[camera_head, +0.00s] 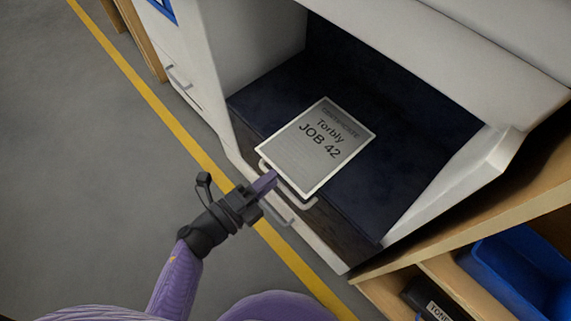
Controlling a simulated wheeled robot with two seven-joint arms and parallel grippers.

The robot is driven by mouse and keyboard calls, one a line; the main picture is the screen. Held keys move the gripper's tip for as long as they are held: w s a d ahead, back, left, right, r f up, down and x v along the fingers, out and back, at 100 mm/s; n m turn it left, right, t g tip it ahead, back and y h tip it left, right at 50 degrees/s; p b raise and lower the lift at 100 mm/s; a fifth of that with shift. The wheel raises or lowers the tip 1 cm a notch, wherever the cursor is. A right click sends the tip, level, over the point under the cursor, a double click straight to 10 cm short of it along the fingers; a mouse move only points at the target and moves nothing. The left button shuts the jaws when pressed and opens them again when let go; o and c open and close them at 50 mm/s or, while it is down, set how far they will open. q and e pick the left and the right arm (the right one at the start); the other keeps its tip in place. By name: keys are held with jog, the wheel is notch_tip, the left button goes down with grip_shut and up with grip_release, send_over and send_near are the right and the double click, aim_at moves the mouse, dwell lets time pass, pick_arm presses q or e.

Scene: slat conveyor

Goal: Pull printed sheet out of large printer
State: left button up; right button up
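My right gripper is not in view.
A pale handle (300,199) sticks out below the sheet's near edge. A wooden shelf (465,222) at the lower right holds a blue bin (520,268) and a black labelled box (425,298). Grey floor with a yellow line (150,97) is clear at left.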

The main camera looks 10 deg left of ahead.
pick_arm(q)
jog(key=x, duration=0.2)
jog(key=shift+w+d, duration=0.15)
jog(key=shift+w, duration=0.1)
grip_shut()
